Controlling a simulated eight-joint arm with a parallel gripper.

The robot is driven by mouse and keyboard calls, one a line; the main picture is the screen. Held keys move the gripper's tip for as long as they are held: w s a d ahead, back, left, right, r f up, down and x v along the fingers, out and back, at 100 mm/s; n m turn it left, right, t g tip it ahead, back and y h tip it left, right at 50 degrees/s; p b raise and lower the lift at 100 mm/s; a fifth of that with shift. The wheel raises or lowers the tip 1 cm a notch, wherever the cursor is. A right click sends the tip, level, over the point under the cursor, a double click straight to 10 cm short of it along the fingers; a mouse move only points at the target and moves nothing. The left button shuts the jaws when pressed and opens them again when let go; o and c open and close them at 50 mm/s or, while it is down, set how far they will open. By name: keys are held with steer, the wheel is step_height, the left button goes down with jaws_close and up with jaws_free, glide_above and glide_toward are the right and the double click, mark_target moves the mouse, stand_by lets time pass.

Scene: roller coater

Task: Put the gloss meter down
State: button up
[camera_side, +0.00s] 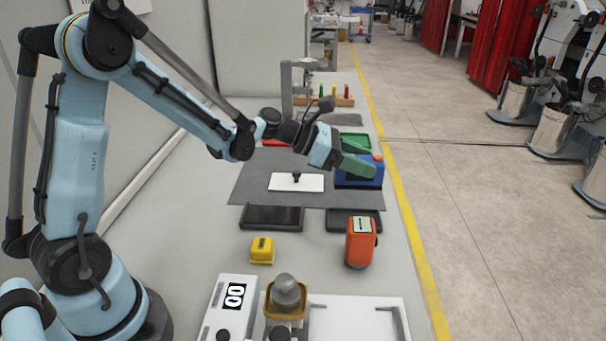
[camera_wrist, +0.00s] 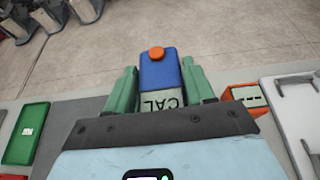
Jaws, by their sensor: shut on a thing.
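The gloss meter looks to be the blue box with an orange button (camera_side: 364,180), near the right edge of the grey mat (camera_side: 252,188) in the side view. My gripper (camera_side: 357,166) is shut on it with green fingers. In the wrist view the blue box (camera_wrist: 160,73) stands between the two green fingers (camera_wrist: 163,90), with a pale face marked "CAL" toward me. I cannot tell whether its underside touches the surface. A white plate (camera_side: 284,183) with a small black knob lies on the mat, left of the box.
Two dark flat trays (camera_side: 272,217) (camera_side: 353,224) lie in front of the mat. An orange device (camera_side: 360,243) and a yellow block (camera_side: 262,249) stand nearer. A green tray (camera_side: 356,138) is behind the blue box.

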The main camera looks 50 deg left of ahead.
steer(key=shift+d+f, duration=0.1)
steer(key=shift+f, duration=0.1)
steer(key=shift+f, duration=4.8)
steer(key=shift+f, duration=0.2)
steer(key=o, duration=1.3)
